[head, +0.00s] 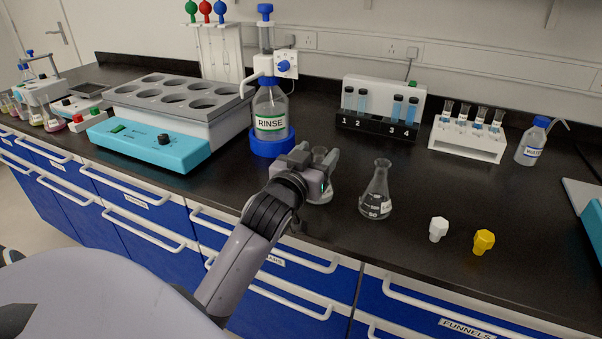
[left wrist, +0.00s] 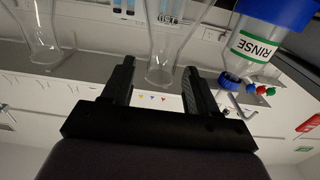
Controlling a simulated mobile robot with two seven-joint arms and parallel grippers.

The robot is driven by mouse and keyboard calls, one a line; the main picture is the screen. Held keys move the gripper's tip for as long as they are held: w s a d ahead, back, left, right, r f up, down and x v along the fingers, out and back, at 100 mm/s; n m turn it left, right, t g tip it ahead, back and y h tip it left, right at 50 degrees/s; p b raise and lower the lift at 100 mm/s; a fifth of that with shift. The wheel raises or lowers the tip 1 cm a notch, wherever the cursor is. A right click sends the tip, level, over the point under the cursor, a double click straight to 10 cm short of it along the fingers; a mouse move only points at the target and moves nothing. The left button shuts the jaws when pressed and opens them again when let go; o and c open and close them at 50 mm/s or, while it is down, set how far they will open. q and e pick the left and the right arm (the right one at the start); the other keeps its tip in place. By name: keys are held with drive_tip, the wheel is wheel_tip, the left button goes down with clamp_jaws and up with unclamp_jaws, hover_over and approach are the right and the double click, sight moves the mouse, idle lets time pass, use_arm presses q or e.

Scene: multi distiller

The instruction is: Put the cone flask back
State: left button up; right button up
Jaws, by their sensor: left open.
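One conical glass flask (head: 319,196) stands on the dark bench in front of the rinse bottle, mostly hidden by my left gripper (head: 314,156). In the left wrist view this flask (left wrist: 160,66) shows between the two open fingers (left wrist: 158,75); I cannot tell whether they touch it. A second conical flask (head: 375,195), clear with white graduations and a label, stands upright to the right of the gripper. It shows at the left of the left wrist view (left wrist: 42,38). My right gripper is not in view.
The rinse bottle (head: 270,110) sits on a blue base (head: 272,143) just behind the gripper. A white stopper (head: 438,229) and a yellow one (head: 483,242) lie to the right. A numbered vial rack (head: 376,125) stands behind. A teal-fronted block unit (head: 150,147) is left.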

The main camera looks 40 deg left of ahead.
use_arm(q)
drive_tip(key=v, duration=0.8)
drive_tip(key=shift+s, duration=0.3)
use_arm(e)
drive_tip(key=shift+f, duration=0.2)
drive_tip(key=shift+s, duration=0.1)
